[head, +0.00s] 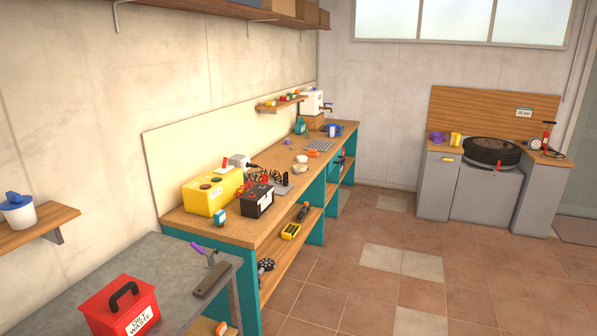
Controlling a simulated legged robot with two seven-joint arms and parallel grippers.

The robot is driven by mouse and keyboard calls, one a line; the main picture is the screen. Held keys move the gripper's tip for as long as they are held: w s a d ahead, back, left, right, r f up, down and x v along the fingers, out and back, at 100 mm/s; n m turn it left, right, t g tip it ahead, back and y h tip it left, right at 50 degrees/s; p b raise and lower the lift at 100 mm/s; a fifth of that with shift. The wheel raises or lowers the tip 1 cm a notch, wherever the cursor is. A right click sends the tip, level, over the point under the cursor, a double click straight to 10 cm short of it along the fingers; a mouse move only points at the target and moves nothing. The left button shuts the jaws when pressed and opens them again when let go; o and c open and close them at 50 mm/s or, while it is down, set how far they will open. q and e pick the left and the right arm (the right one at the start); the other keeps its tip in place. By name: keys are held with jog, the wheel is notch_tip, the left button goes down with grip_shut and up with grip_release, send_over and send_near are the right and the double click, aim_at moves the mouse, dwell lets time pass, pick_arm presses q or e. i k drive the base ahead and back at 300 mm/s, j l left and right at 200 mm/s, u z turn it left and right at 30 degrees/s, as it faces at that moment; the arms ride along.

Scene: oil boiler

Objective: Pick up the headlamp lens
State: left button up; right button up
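I cannot single out the headlamp lens for certain at this distance. Two small pale rounded items sit mid-bench: a whitish one (301,159) and a cream bowl-like one (300,168) near the front edge. Either could be the lens, but they are too small to tell. They rest on the long wooden workbench (258,232) with teal legs, along the left wall. Neither of my grippers shows in the head view.
A yellow box (212,193) and a black battery (257,201) stand on the bench's near end. A red oily waste bin (120,306) sits on the grey table (62,262) at front left. A tyre (490,152) lies at back right. The tiled floor (390,262) is clear.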

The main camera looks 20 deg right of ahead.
aim_at(297, 168)
jog(key=i+l+z, duration=0.2)
jog(key=z, duration=0.15)
jog(key=i+l+z, duration=0.1)
jog(key=i+z, duration=0.4)
jog(key=z, duration=0.2)
jog(key=i, duration=1.05)
jog(key=i+l, duration=0.1)
jog(key=i, duration=2)
jog(key=i+u, duration=0.1)
jog(key=i, duration=0.95)
jog(key=i+l, duration=0.2)
jog(key=i, duration=0.8)
